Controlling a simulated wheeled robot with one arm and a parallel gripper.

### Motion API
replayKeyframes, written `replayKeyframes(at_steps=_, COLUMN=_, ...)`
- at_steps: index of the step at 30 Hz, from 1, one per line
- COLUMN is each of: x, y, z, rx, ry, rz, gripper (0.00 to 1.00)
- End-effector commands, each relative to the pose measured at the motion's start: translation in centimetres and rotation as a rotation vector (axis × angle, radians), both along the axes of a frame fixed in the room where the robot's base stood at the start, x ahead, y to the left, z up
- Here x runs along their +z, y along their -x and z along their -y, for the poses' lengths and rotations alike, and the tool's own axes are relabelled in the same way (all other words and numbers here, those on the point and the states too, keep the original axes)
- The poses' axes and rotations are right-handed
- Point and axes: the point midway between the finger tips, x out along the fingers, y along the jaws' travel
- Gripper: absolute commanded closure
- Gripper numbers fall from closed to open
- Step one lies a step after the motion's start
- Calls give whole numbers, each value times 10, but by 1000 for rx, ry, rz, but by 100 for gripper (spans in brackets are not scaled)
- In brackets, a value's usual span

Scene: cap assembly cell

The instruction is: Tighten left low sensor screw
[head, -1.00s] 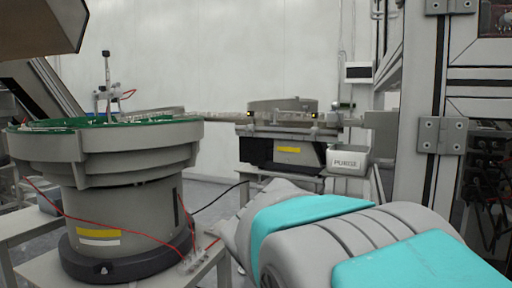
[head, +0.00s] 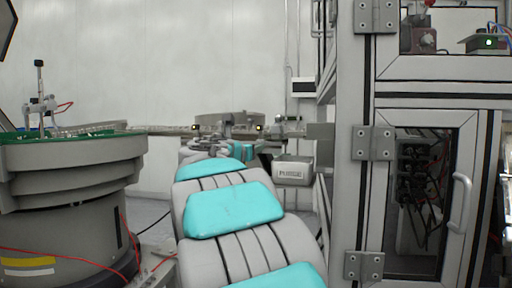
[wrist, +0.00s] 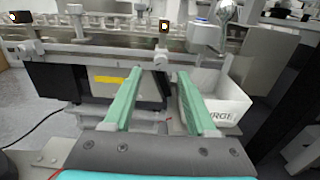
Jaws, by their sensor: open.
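Two small dark sensors with lit faces sit along the rail of the far feeder. In the head view they are the left sensor (head: 194,127) and the right sensor (head: 259,128). The wrist view shows the left sensor (wrist: 15,18) at the upper left edge and the right sensor (wrist: 164,27) near top centre. A pale round knob (wrist: 29,48) shows below the left sensor, and another (wrist: 160,60) below the right one. I cannot tell screw details. My gripper (wrist: 159,74) is open and empty, its green fingers pointing at the feeder below the right sensor.
A white "PURGE" bin (wrist: 228,108) stands right of my fingers, also in the head view (head: 293,172). A large bowl feeder (head: 70,170) stands at left. A framed cabinet (head: 420,180) rises at right. A black cable (wrist: 45,132) lies low at left.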

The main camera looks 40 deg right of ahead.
Motion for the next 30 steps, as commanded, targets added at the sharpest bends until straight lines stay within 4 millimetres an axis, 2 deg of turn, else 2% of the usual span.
replayKeyframes(at_steps=10, x=0, y=-27, z=39, rx=-1, ry=-4, rz=4, gripper=43)
replayKeyframes(at_steps=21, x=0, y=-30, z=46, rx=-2, ry=-2, rz=2, gripper=43)
replayKeyframes(at_steps=30, x=0, y=-30, z=46, rx=-2, ry=-3, rz=2, gripper=75)
